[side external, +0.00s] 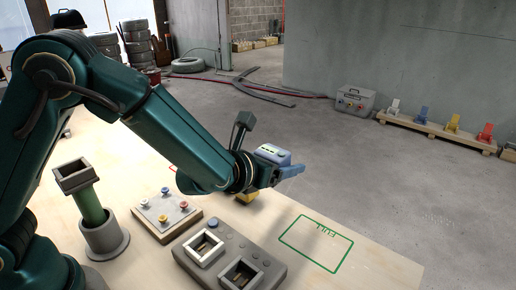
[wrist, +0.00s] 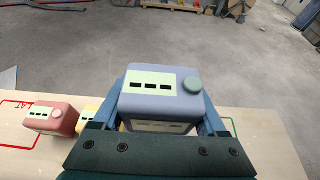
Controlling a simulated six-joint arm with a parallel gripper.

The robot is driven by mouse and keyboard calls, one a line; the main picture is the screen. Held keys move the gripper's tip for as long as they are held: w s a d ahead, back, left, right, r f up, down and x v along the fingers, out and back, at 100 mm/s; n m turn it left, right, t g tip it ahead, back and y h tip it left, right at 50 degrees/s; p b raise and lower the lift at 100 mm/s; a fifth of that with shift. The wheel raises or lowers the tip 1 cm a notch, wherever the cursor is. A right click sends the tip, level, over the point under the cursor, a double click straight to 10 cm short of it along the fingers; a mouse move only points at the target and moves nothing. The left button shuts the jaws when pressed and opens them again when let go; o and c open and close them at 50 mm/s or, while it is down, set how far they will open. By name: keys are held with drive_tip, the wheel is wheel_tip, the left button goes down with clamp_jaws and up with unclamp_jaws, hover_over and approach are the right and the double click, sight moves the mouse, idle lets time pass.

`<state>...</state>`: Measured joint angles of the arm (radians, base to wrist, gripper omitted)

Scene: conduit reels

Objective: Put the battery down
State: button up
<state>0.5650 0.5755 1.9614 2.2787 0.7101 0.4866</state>
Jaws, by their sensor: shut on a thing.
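My gripper (side external: 284,172) is shut on a blue battery (side external: 271,154) and holds it above the table, near its far edge. In the wrist view the blue battery (wrist: 160,100) sits between the two blue fingers, with a pale label, dark bars and a round knob facing the camera. A green outline marked FULL (side external: 316,243) lies bare on the table, to the right of and below the gripper in the side view. A red battery (wrist: 52,118) and a partly hidden yellow battery (wrist: 91,119) stand on the table left of the gripper in the wrist view.
A grey block with two square sockets (side external: 230,256) is at the table's front. A board with coloured knobs (side external: 166,214) and a green post in a grey base (side external: 93,210) stand to its left. A red outline (wrist: 10,103) marks the table by the red battery.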

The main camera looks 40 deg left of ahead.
hover_over(322, 234)
wheel_tip(322, 234, down, 7)
drive_tip(key=shift+r, duration=0.2)
drive_tip(key=shift+f, duration=2.05)
drive_tip(key=o, duration=1.5)
drive_tip(key=shift+f, duration=0.15)
